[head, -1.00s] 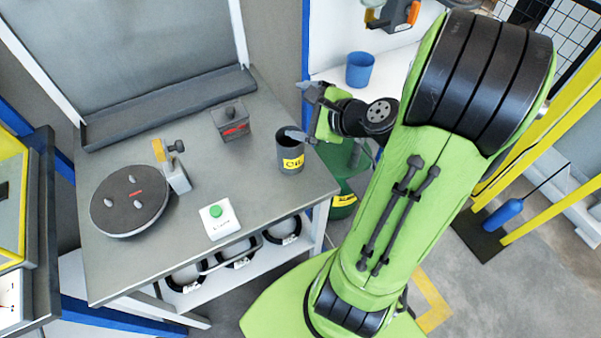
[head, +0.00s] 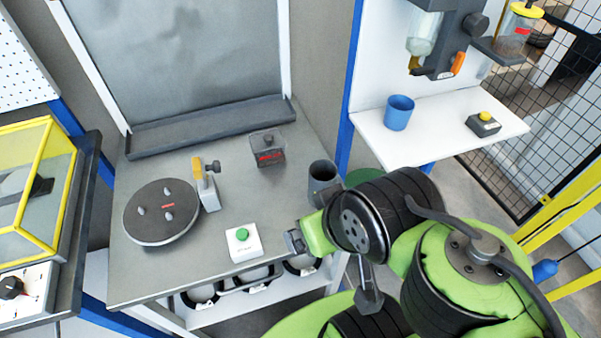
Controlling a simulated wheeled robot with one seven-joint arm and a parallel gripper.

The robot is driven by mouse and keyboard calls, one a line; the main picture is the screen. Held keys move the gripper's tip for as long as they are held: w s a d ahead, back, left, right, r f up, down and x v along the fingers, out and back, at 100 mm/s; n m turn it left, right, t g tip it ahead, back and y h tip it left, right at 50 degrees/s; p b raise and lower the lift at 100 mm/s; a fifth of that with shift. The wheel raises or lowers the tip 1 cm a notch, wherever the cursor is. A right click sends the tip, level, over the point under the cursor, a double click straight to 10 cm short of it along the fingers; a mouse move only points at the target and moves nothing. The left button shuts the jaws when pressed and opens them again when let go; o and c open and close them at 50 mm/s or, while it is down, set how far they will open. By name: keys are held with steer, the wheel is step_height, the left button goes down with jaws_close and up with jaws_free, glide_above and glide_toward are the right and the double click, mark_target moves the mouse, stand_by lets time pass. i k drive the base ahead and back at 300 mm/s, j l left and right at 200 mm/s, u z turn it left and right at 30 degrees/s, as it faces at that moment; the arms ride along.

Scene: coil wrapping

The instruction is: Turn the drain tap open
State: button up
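A dark wall unit (head: 450,38) with a clear bottle (head: 424,35) hangs at the upper right, above the white shelf. An orange lever (head: 458,63) sits at its lower right and looks like the drain tap; I cannot tell its exact setting. My gripper (head: 296,241) is low over the front right edge of the grey table, well apart from the lever. Nothing shows held in it. Its fingers are small and partly hidden by my wrist, so their opening is unclear.
A blue cup (head: 399,112) and a yellow-button box (head: 483,124) stand on the white shelf (head: 440,150). The grey table (head: 215,255) bears a dark cup (head: 323,180), a round turntable (head: 161,212) and a green-button box (head: 243,242). A mesh fence (head: 545,115) bounds the right.

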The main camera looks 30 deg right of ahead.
mark_target(418, 70)
steer(key=z, duration=1.3)
